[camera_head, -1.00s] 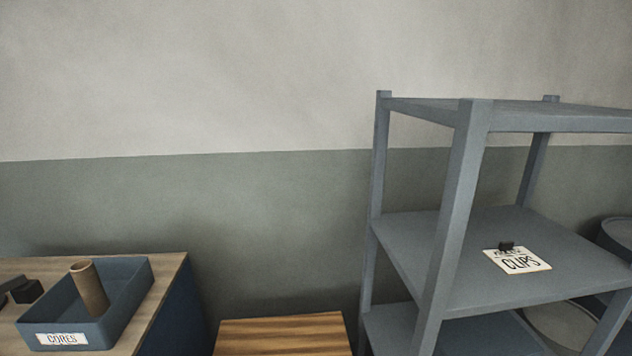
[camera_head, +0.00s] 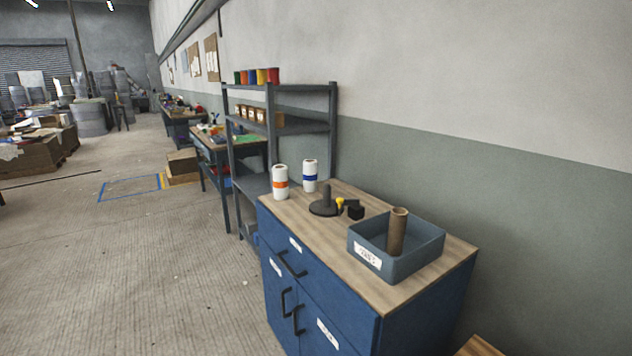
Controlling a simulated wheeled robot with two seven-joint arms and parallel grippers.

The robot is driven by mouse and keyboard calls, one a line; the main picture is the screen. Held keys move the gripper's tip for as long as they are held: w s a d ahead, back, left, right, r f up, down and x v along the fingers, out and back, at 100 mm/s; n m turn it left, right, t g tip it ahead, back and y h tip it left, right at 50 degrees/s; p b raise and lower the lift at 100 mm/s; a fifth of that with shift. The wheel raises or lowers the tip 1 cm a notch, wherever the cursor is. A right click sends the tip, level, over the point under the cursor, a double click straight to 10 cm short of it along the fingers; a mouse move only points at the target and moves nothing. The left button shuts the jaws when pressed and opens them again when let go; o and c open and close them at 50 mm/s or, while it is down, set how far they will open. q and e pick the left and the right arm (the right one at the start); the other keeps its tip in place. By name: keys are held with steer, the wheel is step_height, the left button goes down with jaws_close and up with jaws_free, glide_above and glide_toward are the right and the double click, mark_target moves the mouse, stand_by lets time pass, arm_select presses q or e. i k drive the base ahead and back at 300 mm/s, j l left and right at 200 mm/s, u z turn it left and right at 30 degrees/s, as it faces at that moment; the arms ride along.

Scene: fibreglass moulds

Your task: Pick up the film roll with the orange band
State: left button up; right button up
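The film roll with the orange band (camera_head: 280,183) is a white roll standing upright near the far left corner of the wooden top of a blue cabinet (camera_head: 346,325). A similar white roll with a blue band (camera_head: 310,175) stands upright just to its right and a little behind, apart from it. Neither of my grippers is in view.
On the cabinet top are a dark stand with an upright post (camera_head: 325,202), small black and yellow items (camera_head: 348,207), and a blue-grey bin (camera_head: 412,263) holding a brown core (camera_head: 397,232). A grey shelf (camera_head: 283,127) stands behind. The floor (camera_head: 170,270) at left is clear.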

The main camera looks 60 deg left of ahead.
mark_target(279, 172)
steer(key=u, duration=2.25)
steer(key=i+j+z, duration=0.1)
steer(key=z, duration=0.35)
steer(key=i+j+z, duration=0.15)
steer(key=z, duration=0.3)
steer(key=j+z, duration=0.2)
steer(key=z, duration=0.25)
steer(key=i+j, duration=0.05)
